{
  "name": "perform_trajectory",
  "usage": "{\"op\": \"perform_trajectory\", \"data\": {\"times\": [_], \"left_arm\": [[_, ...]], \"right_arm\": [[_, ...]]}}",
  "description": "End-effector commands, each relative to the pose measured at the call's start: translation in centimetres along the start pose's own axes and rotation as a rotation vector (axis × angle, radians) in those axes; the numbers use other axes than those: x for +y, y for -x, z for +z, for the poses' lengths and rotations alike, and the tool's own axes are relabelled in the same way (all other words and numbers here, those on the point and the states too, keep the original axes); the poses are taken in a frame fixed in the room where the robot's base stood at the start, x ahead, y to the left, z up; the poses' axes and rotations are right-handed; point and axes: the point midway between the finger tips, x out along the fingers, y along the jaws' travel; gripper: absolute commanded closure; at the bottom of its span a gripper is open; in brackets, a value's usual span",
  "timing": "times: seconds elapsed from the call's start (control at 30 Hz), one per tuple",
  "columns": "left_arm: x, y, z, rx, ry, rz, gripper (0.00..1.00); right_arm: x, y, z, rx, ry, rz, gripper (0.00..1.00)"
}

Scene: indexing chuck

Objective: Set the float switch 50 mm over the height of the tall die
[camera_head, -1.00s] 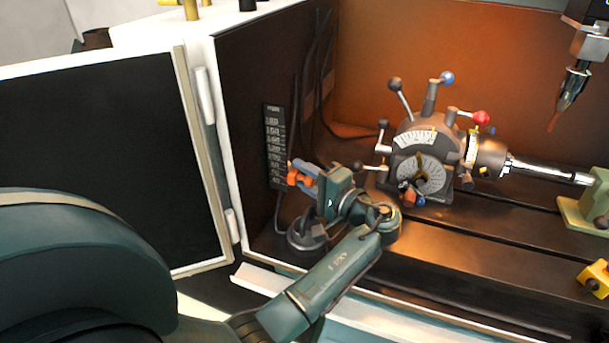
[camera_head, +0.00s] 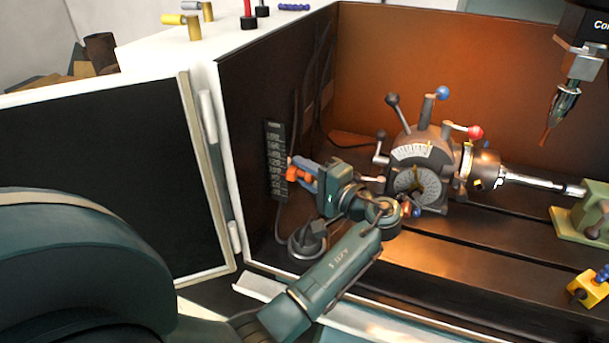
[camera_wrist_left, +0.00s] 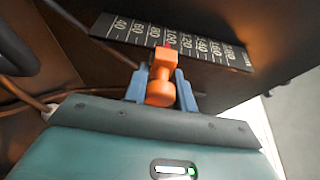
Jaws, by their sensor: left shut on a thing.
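The orange float switch (camera_wrist_left: 161,80) is between the blue fingers of my left gripper (camera_wrist_left: 161,92), which is shut on it. In the head view its orange part (camera_head: 293,172) shows at the tip of my left gripper (camera_head: 303,176). It stands against a black numbered scale (camera_head: 274,160) on the cabinet's left inner wall. In the wrist view the scale (camera_wrist_left: 205,47) reads from 40 to about 180, and a small red tip lies near the 100 mark. I cannot tell which object is the tall die. My right gripper is not in view.
Several brass and silver cylinders (camera_head: 195,28) stand or lie on the white cabinet top. The indexing chuck (camera_head: 425,165) with ball-ended levers is right of my left gripper. A spindle tool (camera_head: 562,105) hangs at upper right. An open door (camera_head: 100,170) is at left.

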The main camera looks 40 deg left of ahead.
Motion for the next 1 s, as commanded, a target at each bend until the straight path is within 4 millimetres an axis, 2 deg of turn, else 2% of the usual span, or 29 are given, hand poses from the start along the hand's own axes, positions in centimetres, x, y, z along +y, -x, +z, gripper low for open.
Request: {"op": "perform_trajectory", "data": {"times": [0.03,0.1,0.37,0.4,0.6,0.67,1.0], "left_arm": [[-1.67,-0.09,-0.02,-0.001,0.006,-0.003,1.00],[-2.10,-0.10,-0.01,-0.001,0.006,-0.004,1.00],[-1.86,-0.10,0.00,-0.001,0.005,-0.004,1.00],[-1.84,-0.10,0.00,-0.001,0.005,-0.004,0.73],[-1.77,-0.07,0.00,-0.001,0.004,-0.003,0.57],[-1.76,-0.06,0.00,-0.001,0.004,-0.003,0.52],[-1.72,-0.11,-0.02,0.000,0.003,-0.002,0.52]], "right_arm": [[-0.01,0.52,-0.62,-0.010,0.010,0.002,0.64],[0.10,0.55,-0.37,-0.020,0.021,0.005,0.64],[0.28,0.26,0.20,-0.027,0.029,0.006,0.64],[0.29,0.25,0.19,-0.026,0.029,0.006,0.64],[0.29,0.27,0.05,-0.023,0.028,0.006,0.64],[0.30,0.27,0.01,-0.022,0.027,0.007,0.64],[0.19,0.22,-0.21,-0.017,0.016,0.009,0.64]]}}
